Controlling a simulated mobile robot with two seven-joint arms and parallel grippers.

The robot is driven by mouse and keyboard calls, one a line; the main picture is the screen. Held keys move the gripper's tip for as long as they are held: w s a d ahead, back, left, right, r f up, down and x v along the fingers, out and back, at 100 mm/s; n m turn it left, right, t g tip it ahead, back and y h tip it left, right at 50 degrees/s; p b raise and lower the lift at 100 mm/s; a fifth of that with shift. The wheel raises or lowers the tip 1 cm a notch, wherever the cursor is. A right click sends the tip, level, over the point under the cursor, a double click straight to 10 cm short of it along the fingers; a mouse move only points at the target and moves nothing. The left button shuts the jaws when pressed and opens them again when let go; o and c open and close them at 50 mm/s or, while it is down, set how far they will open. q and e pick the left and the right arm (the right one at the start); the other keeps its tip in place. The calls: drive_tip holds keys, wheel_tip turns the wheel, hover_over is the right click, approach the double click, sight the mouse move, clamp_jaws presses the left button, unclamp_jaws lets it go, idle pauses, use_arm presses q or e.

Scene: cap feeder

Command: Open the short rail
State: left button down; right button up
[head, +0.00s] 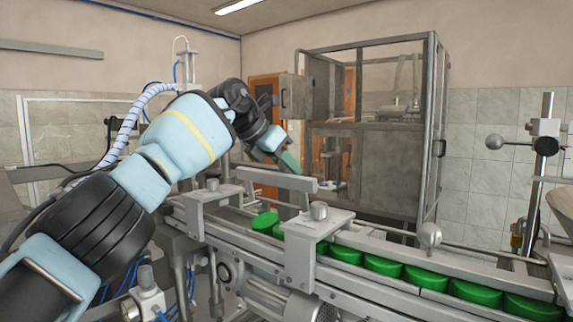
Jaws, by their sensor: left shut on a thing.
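The short rail (262,178) is a grey metal bar above the conveyor, left of the middle in the head view. It sits behind the two clamp blocks with round knobs. My left gripper (291,163) comes in from the left and reaches down to the rail near its right end. It is shut on the rail; the tips of its fingers are partly hidden by it. Green caps (383,265) lie in a row in the conveyor channel, and one cap (265,221) lies tilted below the rail. My right gripper is out of view.
The conveyor (400,292) runs from the left middle to the lower right. Clamp blocks (300,250) with knobs (319,211) stand along its near side. A glass-and-metal cabinet (432,130) stands behind it.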

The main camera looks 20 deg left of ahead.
use_arm(q)
drive_tip(key=shift+w+f, duration=0.1)
drive_tip(key=shift+f, duration=0.25)
idle(0.4)
drive_tip(key=c, duration=1.4)
unclamp_jaws()
drive_tip(key=shift+o, duration=1.3)
drive_tip(key=shift+w, duration=0.2)
drive_tip(key=shift+s+a+r, duration=0.1)
drive_tip(key=shift+s+r, duration=0.15)
drive_tip(key=shift+r, duration=0.1)
drive_tip(key=shift+p+v, duration=0.3)
drive_tip(key=shift+v, duration=3.3)
drive_tip(key=shift+a, duration=0.1)
drive_tip(key=shift+c, duration=0.3)
